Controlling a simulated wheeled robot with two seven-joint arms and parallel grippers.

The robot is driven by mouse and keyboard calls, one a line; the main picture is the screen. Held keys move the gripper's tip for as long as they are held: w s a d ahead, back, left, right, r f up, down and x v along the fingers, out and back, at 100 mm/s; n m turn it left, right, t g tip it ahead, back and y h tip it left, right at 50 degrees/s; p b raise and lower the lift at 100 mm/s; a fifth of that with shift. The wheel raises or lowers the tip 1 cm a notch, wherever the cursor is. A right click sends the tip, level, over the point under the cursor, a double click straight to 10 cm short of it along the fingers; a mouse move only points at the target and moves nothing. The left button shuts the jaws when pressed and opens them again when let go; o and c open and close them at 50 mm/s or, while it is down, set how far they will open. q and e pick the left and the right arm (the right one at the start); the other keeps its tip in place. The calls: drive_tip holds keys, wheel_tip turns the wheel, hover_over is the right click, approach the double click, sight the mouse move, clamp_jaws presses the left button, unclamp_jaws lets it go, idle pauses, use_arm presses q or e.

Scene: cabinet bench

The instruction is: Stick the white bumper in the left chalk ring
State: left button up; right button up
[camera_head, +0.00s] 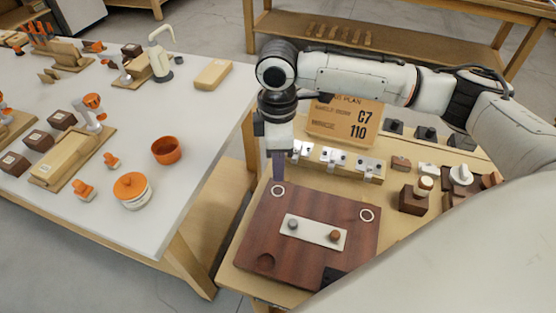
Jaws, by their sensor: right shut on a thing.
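A dark brown cabinet door (316,265) lies flat on the bench. The left chalk ring (278,190) is a small white circle near its upper left corner; the right chalk ring (366,215) is near its upper right corner. My right gripper (278,181) points down with its fingertips right at or just above the left ring; I cannot tell whether they touch the door. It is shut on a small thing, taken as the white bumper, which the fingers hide. My left gripper is not in view.
A pale plate (318,239) with two knobs lies mid-door. Behind stand a row of white-topped blocks (335,158) and a cardboard sign (345,118). Dark blocks and a white-capped piece (461,175) stand at right. A white table (150,205) with orange and wooden items stands left.

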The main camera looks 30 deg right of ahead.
sight(279, 192)
drive_tip(key=shift+f+b, duration=0.3)
drive_tip(key=shift+f, duration=0.45)
wheel_tip(279, 192, down, 2)
drive_tip(key=b, duration=0.3)
drive_tip(key=shift+f, duration=1.1)
drive_tip(key=shift+p, duration=1.55)
clamp_jaws()
drive_tip(key=shift+f, duration=0.4)
idle(0.4)
drive_tip(key=shift+s+f+p, duration=0.2)
drive_tip(key=shift+p, duration=0.25)
idle(2.5)
